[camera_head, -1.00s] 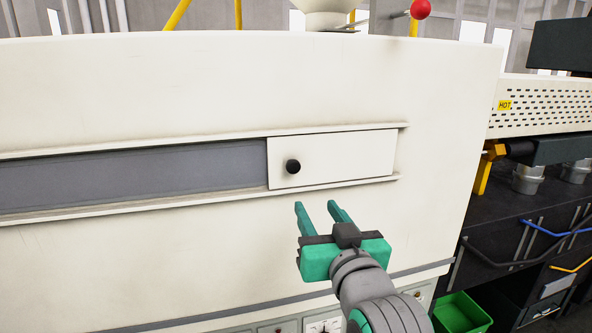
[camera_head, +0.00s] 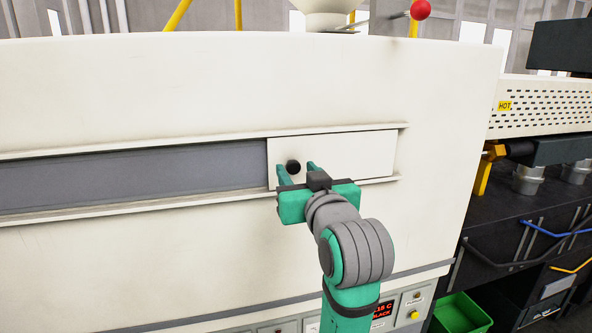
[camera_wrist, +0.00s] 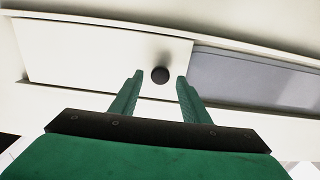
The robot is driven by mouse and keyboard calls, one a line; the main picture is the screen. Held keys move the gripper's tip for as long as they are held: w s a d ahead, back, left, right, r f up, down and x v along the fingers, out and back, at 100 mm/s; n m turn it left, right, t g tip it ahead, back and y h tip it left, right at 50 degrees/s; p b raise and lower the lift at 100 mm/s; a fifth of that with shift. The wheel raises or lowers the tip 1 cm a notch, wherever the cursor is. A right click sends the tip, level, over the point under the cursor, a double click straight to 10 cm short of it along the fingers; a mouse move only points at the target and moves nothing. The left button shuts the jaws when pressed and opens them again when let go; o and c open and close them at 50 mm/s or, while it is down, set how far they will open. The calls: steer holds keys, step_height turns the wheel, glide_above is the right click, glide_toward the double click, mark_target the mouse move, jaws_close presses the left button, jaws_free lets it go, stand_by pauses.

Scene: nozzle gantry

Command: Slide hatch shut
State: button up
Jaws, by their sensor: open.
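The hatch (camera_head: 357,155) is a white sliding panel at the right end of a long rail track on a cream machine. It has a round black knob (camera_head: 293,167) near its left edge. Left of the hatch the grey slot (camera_head: 130,174) is uncovered. My gripper (camera_head: 297,169) is open, with its green fingers on either side of the knob. In the wrist view the knob (camera_wrist: 160,74) shows between the fingertips (camera_wrist: 159,74), just beyond them, with gaps on both sides. Whether the fingers reach around the knob's depth is hard to tell.
Rails (camera_head: 130,217) run above and below the hatch and stand out from the machine face. A red ball-ended lever (camera_head: 421,9) is at the top. A perforated guard marked HOT (camera_head: 545,107) and dark drawers are to the right.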

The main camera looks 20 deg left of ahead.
steer(key=shift+x, duration=0.85)
